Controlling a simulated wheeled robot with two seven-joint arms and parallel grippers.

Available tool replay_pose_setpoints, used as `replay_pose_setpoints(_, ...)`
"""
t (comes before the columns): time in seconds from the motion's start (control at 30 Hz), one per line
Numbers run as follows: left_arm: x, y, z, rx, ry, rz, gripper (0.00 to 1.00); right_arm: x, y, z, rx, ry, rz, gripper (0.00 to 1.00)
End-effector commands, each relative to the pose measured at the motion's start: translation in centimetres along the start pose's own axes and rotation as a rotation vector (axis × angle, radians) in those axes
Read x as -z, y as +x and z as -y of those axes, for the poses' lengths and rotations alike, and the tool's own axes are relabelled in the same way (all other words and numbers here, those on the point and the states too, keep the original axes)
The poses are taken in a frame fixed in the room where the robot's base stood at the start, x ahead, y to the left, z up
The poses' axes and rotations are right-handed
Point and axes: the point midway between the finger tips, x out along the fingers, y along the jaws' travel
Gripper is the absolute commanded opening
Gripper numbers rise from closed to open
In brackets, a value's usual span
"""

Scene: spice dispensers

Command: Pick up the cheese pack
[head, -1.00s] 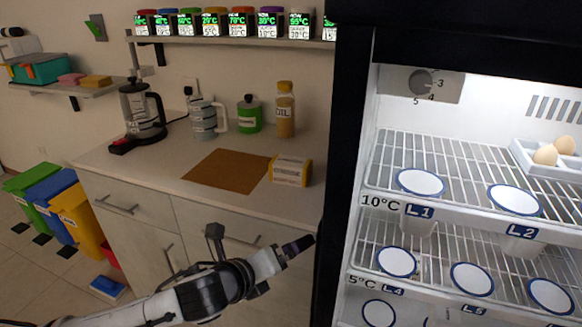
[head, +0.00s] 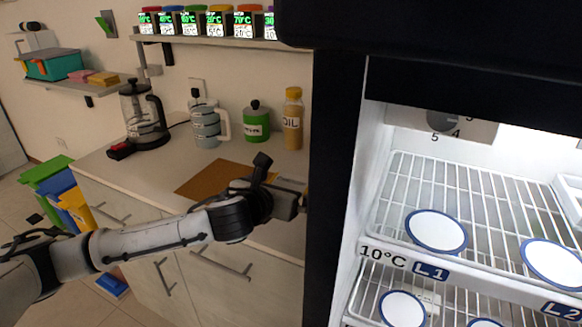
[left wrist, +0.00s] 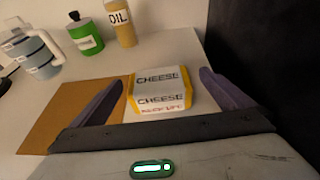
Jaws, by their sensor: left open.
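In the head view my left gripper (head: 300,200) hides most of the pack. My right gripper is not in view.
An open fridge (head: 335,180) with its dark side wall stands just right of the left gripper. An oil bottle (head: 292,118), a green jar (head: 256,124), a grey mug-like container (head: 207,124) and a coffee press (head: 143,118) stand along the back of the counter.

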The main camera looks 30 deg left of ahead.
Motion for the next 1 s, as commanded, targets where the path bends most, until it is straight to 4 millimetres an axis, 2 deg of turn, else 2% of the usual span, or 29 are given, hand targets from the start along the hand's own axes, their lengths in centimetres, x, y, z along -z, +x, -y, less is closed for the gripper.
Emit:
replay_pose_setpoints(0.17, -0.3, 1.2, 0.1, 0.001, -0.001, -0.001, 1.00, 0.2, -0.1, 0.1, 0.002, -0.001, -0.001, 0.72)
replay_pose_setpoints(0.4, -0.5, 4.7, 0.2, 0.000, -0.003, -0.001, 1.00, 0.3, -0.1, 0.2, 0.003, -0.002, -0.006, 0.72)
replay_pose_setpoints(0.5, -0.5, 5.5, 0.2, 0.002, -0.002, 0.000, 1.00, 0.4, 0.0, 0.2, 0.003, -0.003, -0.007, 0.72)
replay_pose_setpoints(0.77, -0.5, 5.8, 0.1, 0.001, 0.000, 0.000, 1.00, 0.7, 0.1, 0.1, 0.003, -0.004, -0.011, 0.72)
replay_pose_setpoints(0.87, -0.5, 5.8, 0.2, 0.002, 0.000, 0.000, 0.86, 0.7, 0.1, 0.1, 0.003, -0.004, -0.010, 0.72)
replay_pose_setpoints(1.0, -0.5, 5.8, 0.2, 0.002, 0.000, 0.000, 0.63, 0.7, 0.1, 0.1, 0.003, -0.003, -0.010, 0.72)
